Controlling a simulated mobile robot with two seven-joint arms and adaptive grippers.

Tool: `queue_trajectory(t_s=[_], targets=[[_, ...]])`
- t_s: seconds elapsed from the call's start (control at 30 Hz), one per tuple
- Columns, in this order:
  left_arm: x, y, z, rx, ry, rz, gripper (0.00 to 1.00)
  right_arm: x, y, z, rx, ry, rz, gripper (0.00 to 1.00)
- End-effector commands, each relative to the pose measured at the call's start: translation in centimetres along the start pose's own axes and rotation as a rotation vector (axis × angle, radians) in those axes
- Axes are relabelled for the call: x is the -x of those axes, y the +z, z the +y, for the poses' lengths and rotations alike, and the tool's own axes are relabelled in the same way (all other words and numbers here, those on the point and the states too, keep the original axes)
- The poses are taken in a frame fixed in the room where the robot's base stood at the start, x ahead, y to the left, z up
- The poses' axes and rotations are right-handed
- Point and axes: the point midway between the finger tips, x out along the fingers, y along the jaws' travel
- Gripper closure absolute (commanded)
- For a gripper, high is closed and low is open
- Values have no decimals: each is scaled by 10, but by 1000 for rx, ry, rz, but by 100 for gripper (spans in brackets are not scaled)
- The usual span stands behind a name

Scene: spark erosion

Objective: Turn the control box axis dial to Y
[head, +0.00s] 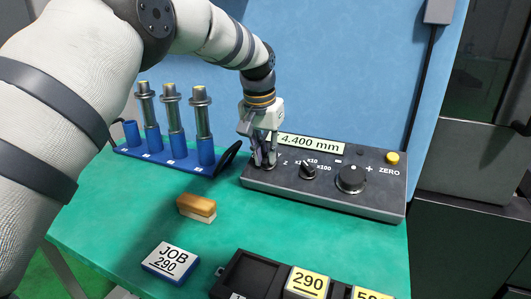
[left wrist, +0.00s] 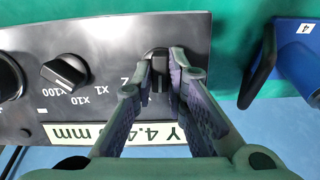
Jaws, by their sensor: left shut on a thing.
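The dark control box (head: 330,192) lies on the green table, with a display (head: 310,142) that reads "4.400 mm" in the head view. In the left wrist view the display (left wrist: 75,133) is upside down and shows a "Y" before the number. My left gripper (head: 264,162) points down at the left end of the box. In the left wrist view its fingers (left wrist: 162,72) are shut on the black axis dial (left wrist: 157,56), one on each side. A "Z" label shows beside the dial; its other labels and pointer are mostly hidden. My right gripper is not in view.
The x1/x10/x100 knob (head: 308,171), a large knob (head: 351,179) and a yellow ZERO button (head: 392,158) share the box. A blue rack (head: 170,158) with metal electrodes stands close on the left. A brush-like block (head: 197,207) and JOB 290 block (head: 171,262) lie in front.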

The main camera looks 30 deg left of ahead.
Motion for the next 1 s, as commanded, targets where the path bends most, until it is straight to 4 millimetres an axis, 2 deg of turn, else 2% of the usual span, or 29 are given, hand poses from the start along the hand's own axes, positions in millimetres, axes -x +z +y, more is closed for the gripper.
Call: queue_trajectory(t_s=[0.43,1.0], targets=[[-1,0,1,-278,-42,-2,100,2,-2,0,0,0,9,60],[-1,0,1,-354,-54,-2,100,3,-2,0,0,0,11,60]])
